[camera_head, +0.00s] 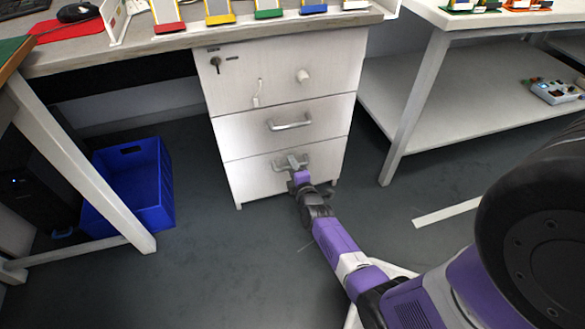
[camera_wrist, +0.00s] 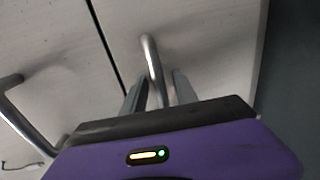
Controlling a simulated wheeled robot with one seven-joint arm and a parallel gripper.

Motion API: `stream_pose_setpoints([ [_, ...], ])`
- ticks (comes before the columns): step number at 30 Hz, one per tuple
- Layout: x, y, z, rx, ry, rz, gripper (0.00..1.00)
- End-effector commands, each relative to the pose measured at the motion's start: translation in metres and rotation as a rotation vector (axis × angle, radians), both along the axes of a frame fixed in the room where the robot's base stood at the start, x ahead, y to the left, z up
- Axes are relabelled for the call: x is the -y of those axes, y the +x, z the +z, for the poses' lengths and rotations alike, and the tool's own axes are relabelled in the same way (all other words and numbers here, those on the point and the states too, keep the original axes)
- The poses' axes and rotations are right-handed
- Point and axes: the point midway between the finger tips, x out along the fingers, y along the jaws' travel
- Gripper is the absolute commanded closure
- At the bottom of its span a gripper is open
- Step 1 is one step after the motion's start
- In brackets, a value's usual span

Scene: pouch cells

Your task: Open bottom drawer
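The white drawer cabinet (camera_head: 283,110) stands under the desk, with its bottom drawer (camera_head: 245,182) flush with the front. The bottom drawer's silver bar handle is partly hidden by my gripper (camera_head: 293,160) in the head view. In the wrist view the handle (camera_wrist: 150,55) runs down between the two fingers of my gripper (camera_wrist: 158,88). The fingers stand on either side of the bar, with a small gap visible beside it, so my gripper looks open around the handle. Whether either finger touches the bar is hard to tell.
The middle drawer's handle (camera_head: 290,122) is just above; it also shows at the left of the wrist view (camera_wrist: 25,120). A key (camera_head: 216,63) sits in the top drawer's lock. A blue bin (camera_head: 130,185) stands left. The floor before the cabinet is clear except for my arm.

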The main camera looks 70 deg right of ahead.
Motion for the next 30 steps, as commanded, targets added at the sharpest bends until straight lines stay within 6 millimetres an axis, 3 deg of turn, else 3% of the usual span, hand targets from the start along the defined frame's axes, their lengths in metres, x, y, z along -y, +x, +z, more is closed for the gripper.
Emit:
stream_pose_setpoints([
  [2,-0.0001,-0.0002,0.0001,0.000,0.000,0.000,0.65],
  [8,-0.0002,-0.0003,0.0001,0.000,0.000,0.000,1.00],
  [30,-0.0004,-0.0006,-0.0004,-0.001,0.001,0.000,1.00],
])
